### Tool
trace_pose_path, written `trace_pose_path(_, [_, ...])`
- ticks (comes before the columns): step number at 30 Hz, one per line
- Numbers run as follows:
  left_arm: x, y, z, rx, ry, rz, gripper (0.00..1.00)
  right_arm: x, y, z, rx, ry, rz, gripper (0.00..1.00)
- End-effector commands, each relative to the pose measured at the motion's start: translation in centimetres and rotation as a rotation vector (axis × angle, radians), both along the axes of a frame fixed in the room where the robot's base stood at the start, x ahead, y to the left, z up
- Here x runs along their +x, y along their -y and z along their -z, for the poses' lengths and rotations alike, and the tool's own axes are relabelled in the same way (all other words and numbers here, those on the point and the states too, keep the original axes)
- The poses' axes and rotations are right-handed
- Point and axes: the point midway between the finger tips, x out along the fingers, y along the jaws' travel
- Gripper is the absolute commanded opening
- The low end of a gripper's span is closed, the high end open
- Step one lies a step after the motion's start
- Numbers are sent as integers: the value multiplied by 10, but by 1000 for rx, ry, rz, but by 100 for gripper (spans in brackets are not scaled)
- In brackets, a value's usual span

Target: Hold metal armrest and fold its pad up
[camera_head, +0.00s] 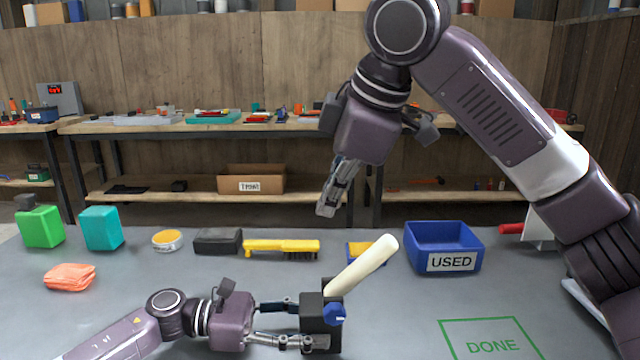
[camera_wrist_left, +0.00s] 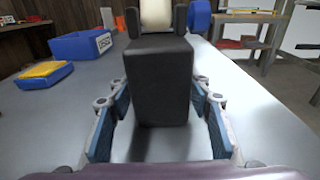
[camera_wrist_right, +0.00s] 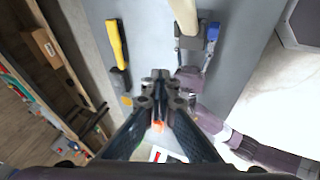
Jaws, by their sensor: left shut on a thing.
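The armrest is a black block-shaped base (camera_head: 318,311) with a blue knob (camera_head: 334,313) and a cream pad (camera_head: 362,264). The pad slants upward, its free end at the upper right. My left gripper (camera_head: 303,323) is shut on the black base, one finger on each side; the base fills the middle of the left wrist view (camera_wrist_left: 157,85). My right gripper (camera_head: 328,208) hangs above the table behind the pad, fingers together and empty. In the right wrist view, the pad (camera_wrist_right: 184,14) is at the top, apart from the right fingertips (camera_wrist_right: 160,80).
Behind the armrest are a yellow brush (camera_head: 280,246), a yellow-topped sponge (camera_head: 358,250) and a blue bin (camera_head: 444,262) marked USED. An orange cloth (camera_head: 70,277) lies at left. A green DONE square (camera_head: 490,345) marks clear table at front right.

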Motion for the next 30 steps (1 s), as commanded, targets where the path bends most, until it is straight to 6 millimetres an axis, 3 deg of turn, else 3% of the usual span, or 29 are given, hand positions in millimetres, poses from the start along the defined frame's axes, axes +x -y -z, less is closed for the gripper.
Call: trace_pose_path(30, [0, 0, -3, -4, 2, 0, 23, -1, -15, -12, 0, 0, 0, 0])
